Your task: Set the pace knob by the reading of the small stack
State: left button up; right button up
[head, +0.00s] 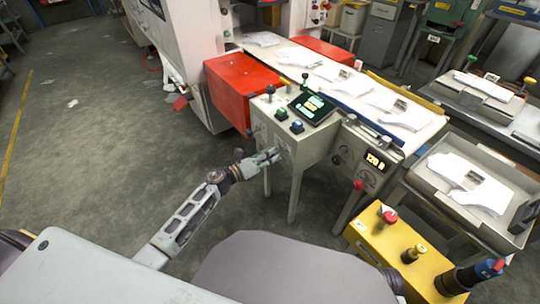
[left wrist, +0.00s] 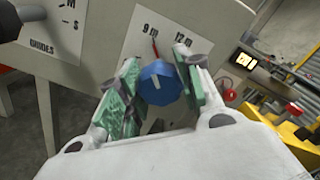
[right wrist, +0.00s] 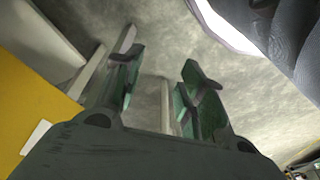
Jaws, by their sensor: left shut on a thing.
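The blue knob (left wrist: 159,83) shows in the left wrist view on a white dial plate marked "9 m" and "12 m". It has a white pointer line, and a red mark stands above it, between these two labels. My left gripper (left wrist: 156,98) is shut on the knob, with a green-padded finger on each side. In the head view my left gripper (head: 276,155) is at the front of the grey control cabinet (head: 310,147). An amber display (head: 375,161) to its right seems to read "120 g". My right gripper (right wrist: 158,90) is open and empty in the right wrist view.
A second dial plate (left wrist: 68,25) with a dark knob (left wrist: 30,13) is left of the blue one. A tray (head: 465,185) of white sheets is at the right.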

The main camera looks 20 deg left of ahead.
pick_arm(q)
jog(key=shift+r+n+p, duration=0.1)
jog(key=shift+n+p, duration=0.25)
jog(key=shift+n, duration=0.15)
jog(key=shift+n+p, duration=0.55)
jog(key=shift+n, duration=0.25)
jog(key=shift+n+p, duration=0.35)
jog(key=shift+n, duration=0.15)
jog(key=n+p, duration=0.1)
jog(key=n, duration=0.1)
jog(key=shift+a+n+p, duration=0.1)
jog(key=shift+n+p, duration=0.3)
jog(key=n+p, duration=0.2)
jog(key=n, duration=0.2)
jog(key=shift+n+p, duration=0.6)
jog(key=shift+n, duration=0.1)
pick_arm(e)
jog(key=s+d+f, duration=0.2)
jog(key=f, duration=0.7)
jog(key=s+d+f+h, duration=0.1)
jog(key=s+d+f, duration=0.1)
jog(key=f, duration=0.7)
jog(key=shift+d, duration=0.65)
jog(key=shift+w, duration=0.1)
